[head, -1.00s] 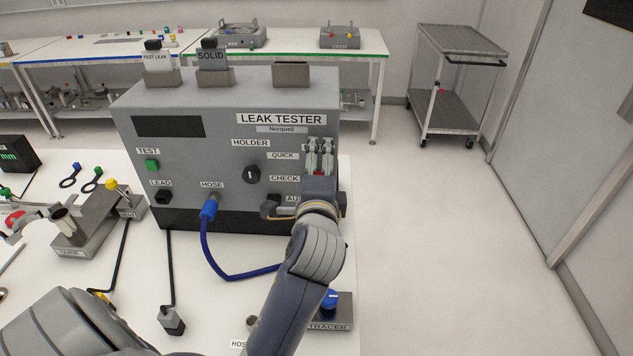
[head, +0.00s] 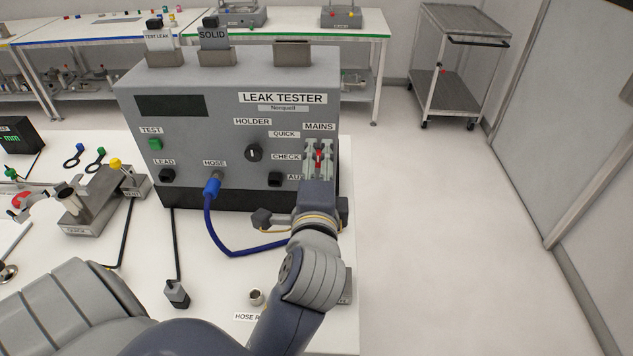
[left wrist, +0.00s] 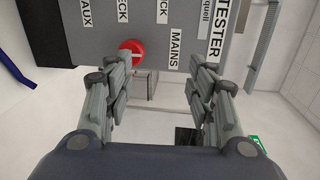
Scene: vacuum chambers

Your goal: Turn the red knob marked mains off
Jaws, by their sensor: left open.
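The red knob (head: 318,157) sits on the right part of the grey leak tester's front (head: 200,150), under the MAINS label (head: 319,127). In the left wrist view the red round knob (left wrist: 132,52) shows by the tip of the left-hand finger, in front of the open jaws. My left gripper (head: 318,162) is open and empty, its fingers pointing at the panel on either side of the knob in the head view. In the left wrist view the two fingers (left wrist: 163,72) are wide apart. I cannot tell whether a finger touches the knob. My right gripper is not in view.
A black selector knob (head: 253,153) and the QUICK, CHECK and AUX labels are left of the red knob. A blue hose (head: 212,225) loops from the panel behind my wrist. A fixture (head: 95,205) stands on the bench at left. The floor at right is clear up to a trolley (head: 460,60).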

